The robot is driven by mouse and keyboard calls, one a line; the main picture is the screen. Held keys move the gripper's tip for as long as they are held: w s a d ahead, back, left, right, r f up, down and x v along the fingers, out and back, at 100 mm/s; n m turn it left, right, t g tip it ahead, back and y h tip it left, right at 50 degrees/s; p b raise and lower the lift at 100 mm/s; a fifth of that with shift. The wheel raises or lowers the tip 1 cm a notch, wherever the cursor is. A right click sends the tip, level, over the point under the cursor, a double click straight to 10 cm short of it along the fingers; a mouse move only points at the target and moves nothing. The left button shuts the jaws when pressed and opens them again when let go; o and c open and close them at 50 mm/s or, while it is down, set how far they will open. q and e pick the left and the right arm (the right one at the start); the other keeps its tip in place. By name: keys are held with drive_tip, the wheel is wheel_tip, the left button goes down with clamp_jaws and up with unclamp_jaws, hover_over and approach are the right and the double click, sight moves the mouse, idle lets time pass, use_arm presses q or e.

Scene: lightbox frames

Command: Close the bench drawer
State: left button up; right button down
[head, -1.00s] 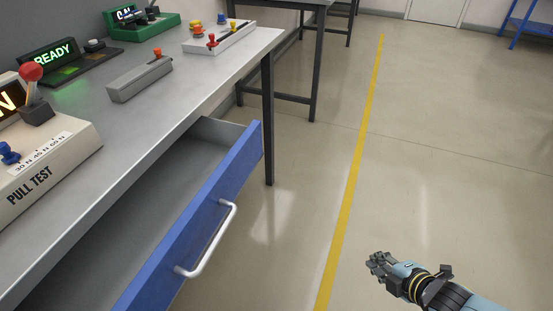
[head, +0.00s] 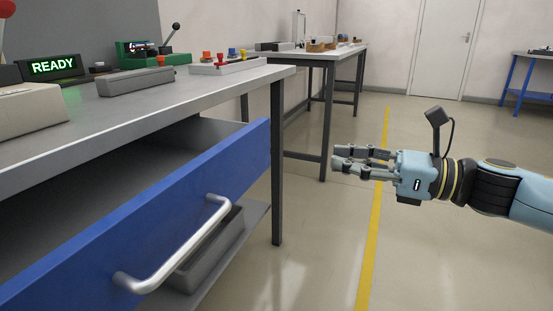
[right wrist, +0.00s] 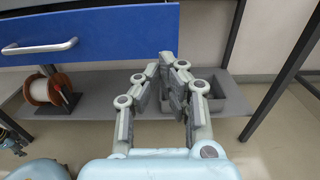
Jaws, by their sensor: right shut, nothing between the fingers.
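The blue bench drawer (head: 150,222) is pulled out from under the grey bench top (head: 190,86), and its inside shows behind the front. A silver bar handle (head: 183,252) is on its front. My right gripper (head: 336,162) is shut and empty, in the air to the right of the drawer, apart from it. In the right wrist view the fingers (right wrist: 168,68) point toward the bench, below and to the right of the handle (right wrist: 42,47); the drawer front (right wrist: 110,28) spans the top left.
A lower shelf with a grey bin (head: 205,250) is under the drawer. A spool (right wrist: 48,88) sits on that shelf. A bench leg (head: 277,165) stands right of the drawer. The READY display (head: 53,67) and other devices are on top. Floor around the yellow line (head: 372,240) is clear.

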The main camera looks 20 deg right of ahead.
sight(202, 136)
drive_tip(key=b+x, duration=0.1)
drive_tip(key=x, duration=1)
drive_tip(key=shift+b, duration=0.35)
use_arm(q)
drive_tip(key=w+d+r, duration=0.1)
drive_tip(key=w+r, duration=0.3)
drive_tip(key=w, duration=0.1)
drive_tip(key=shift+d, duration=0.25)
use_arm(e)
drive_tip(key=shift+w+a+f, duration=0.1)
drive_tip(key=shift+w+a, duration=0.3)
drive_tip(key=shift+w, duration=0.1)
use_arm(q)
drive_tip(key=shift+r, duration=0.1)
